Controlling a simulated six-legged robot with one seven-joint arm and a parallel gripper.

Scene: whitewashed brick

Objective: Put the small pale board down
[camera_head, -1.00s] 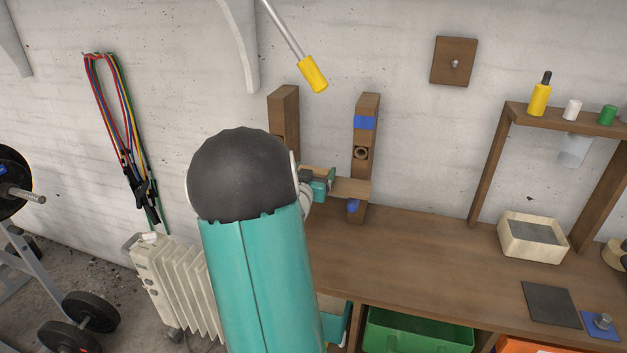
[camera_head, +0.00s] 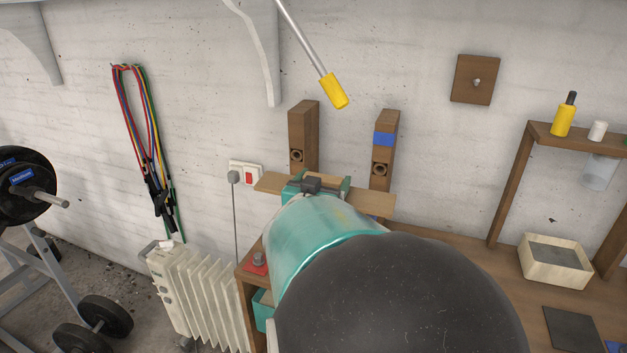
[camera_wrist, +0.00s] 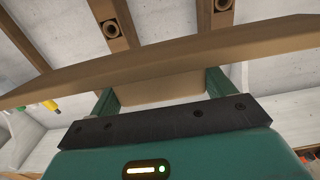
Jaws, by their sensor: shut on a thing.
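The small pale board (camera_head: 375,202) is held level in my gripper (camera_head: 318,187), in front of two upright wooden posts. Its ends stick out on both sides of the gripper. In the wrist view the board (camera_wrist: 160,66) runs across the picture between the green fingers of my gripper (camera_wrist: 163,88), which are shut on it. The left post (camera_head: 303,130) and the right post (camera_head: 386,128), which has a blue band, each have a round hole facing out. My arm hides the posts' lower parts. I cannot tell whether the board touches the posts.
The wooden workbench (camera_head: 480,262) extends right, with a pale box (camera_head: 553,262) and a dark plate (camera_head: 575,330) on it. A red-based knob (camera_head: 257,262) sits at its left end. A yellow-handled rod (camera_head: 335,92) hangs above the posts. A white radiator (camera_head: 195,290) stands left.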

